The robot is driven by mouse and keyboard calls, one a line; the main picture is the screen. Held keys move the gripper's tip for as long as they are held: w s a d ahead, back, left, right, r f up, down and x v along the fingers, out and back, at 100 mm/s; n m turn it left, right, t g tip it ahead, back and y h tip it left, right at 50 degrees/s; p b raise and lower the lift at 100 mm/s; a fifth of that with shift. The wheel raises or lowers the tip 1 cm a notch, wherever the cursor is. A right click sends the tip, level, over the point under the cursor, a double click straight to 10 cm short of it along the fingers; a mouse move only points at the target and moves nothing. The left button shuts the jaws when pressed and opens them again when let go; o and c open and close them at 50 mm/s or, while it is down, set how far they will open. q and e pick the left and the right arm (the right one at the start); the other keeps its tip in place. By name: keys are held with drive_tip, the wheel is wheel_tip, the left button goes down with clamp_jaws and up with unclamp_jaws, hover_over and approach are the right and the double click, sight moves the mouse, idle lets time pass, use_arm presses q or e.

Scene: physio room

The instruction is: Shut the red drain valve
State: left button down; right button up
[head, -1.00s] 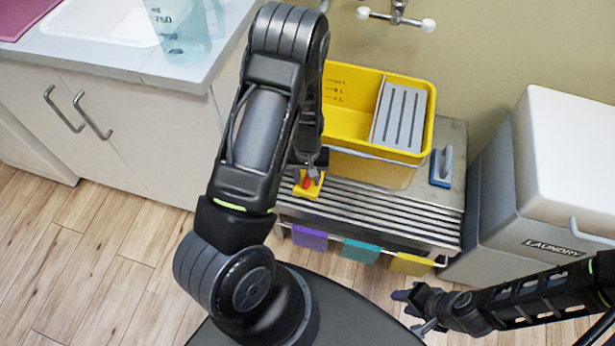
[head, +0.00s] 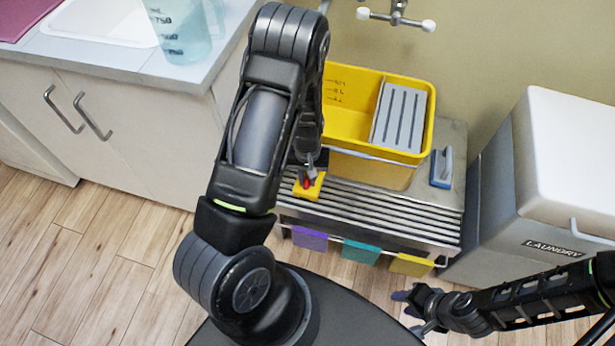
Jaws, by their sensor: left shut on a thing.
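The red drain valve (head: 308,182) is a small red piece on a yellow block (head: 301,191) at the lower left front of the yellow bucket (head: 375,165). My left gripper (head: 309,175) reaches down onto it from above and is shut on the red valve. The arm hides part of the bucket's left side, and the fingertips are small in view. My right gripper (head: 420,308) is at the lower right, away from the valve, over the floor; its fingers appear spread apart.
The bucket stands on a slatted metal bench (head: 370,213) with purple, teal and yellow cloths hung along its front rail. A blue-and-grey scrubber (head: 441,168) lies right of the bucket. A laundry bin (head: 545,200) stands at right, a sink counter (head: 110,62) at left.

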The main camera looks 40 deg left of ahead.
use_arm(q)
drive_tip(key=shift+n, duration=0.4)
drive_tip(key=n, duration=0.3)
drive_tip(key=shift+p, duration=0.4)
drive_tip(key=n+p, duration=0.1)
drive_tip(key=n, duration=0.3)
drive_tip(key=shift+r+n, duration=0.1)
drive_tip(key=shift+n, duration=0.3)
drive_tip(key=n+p, duration=0.1)
drive_tip(key=n, duration=0.3)
drive_tip(key=shift+n, duration=0.3)
drive_tip(key=n+p, duration=0.1)
drive_tip(key=n, duration=0.3)
drive_tip(key=shift+n, duration=0.3)
drive_tip(key=c, duration=1.3)
unclamp_jaws()
